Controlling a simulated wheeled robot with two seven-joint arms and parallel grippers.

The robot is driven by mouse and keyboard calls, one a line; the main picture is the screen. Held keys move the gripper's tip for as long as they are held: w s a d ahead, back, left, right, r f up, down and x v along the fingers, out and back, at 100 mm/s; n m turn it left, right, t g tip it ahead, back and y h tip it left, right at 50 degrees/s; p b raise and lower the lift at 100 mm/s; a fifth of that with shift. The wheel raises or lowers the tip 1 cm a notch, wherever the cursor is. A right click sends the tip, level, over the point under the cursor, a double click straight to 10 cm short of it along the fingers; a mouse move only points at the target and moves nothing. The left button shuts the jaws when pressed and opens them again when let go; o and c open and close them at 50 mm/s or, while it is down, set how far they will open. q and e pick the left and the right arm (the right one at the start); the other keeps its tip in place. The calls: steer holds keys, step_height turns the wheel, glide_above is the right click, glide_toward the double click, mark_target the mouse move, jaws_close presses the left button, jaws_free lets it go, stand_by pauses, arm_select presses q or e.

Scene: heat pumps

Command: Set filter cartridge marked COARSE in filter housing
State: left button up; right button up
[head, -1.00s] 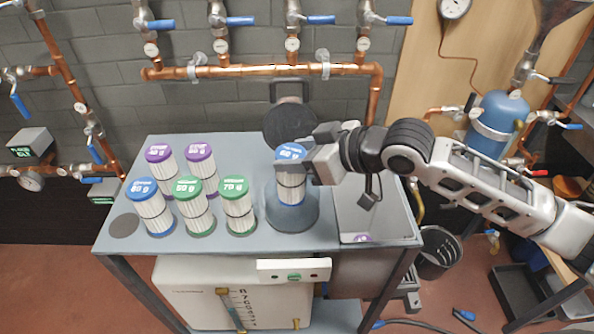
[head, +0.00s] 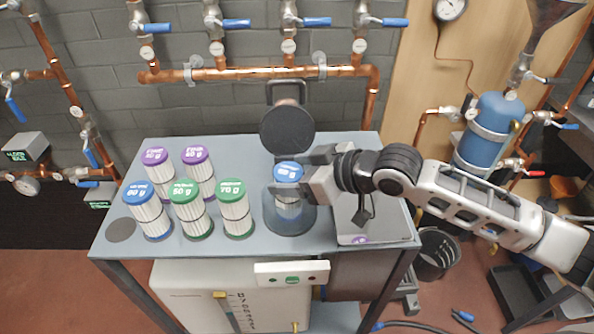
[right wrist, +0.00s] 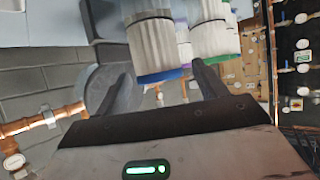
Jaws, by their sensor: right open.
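A white pleated cartridge with a blue cap (head: 288,172) stands upright in the clear filter housing (head: 290,222), its cap above the rim. The small word on its cap is too blurred to read. My right gripper (head: 298,182) is open, with its fingers around the cartridge's upper part. In the right wrist view, its open fingers (right wrist: 160,88) point towards white cartridge bodies, one with a blue rim (right wrist: 158,45) and one with a green rim (right wrist: 213,35). The housing's round dark lid (head: 287,131) is swung up behind. My left gripper is out of view.
Several other cartridges stand left on the grey table (head: 330,235): a blue-capped one (head: 147,210), green-capped ones (head: 235,208) and purple-capped ones (head: 198,172). A tray (head: 372,225) lies to the right. Copper pipes (head: 250,73) run along the back wall.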

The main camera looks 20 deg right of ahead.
steer(key=shift+r, duration=0.2)
steer(key=shift+s+d+r, duration=0.1)
steer(key=shift+s+d, duration=0.15)
steer(key=shift+d, duration=0.05)
steer(key=v, duration=1.1)
steer(key=shift+s, duration=0.1)
